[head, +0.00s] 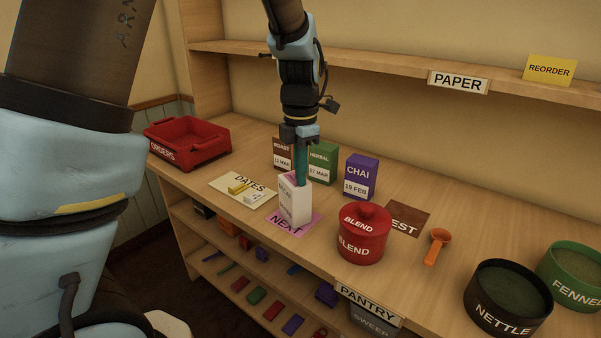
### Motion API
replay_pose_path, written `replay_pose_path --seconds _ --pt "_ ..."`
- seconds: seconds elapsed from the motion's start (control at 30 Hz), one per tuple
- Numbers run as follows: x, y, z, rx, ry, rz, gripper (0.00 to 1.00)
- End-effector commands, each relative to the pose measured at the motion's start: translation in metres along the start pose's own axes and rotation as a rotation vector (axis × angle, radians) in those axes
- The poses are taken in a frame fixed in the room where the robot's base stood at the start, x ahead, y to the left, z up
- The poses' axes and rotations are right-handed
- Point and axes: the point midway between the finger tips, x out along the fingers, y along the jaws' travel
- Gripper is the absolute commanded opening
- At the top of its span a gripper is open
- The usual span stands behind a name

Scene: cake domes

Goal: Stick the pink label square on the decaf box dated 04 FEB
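A white box (295,205) stands upright on the pink NEXT mat (309,222). Print on its upper front is too small to read for sure, so I cannot confirm decaf or 04 FEB. A pinkish patch (291,181) shows at its upper part; I cannot tell whether it is the pink label or part of the box. My gripper (301,168) points down at the top of this box, its teal fingers overlapping it in the picture. I cannot tell whether the fingers touch or hold anything.
Behind stand a brown box (283,154), a green HERBAL box (322,163) and a purple CHAI box (361,177). A red BLEND jar (363,235) stands close right, then an orange scoop (436,246).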

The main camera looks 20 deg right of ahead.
Motion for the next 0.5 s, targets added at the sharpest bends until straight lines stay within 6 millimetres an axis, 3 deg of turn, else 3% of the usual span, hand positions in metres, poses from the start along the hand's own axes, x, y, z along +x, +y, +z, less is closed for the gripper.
replay_pose_path --seconds 0.2,0.5 --pt "0.0014 -0.0006 -0.0008 0.0 0.003 -0.002 0.02" --pt "0.0014 -0.0003 -0.0008 0.0 0.003 -0.001 0.35"
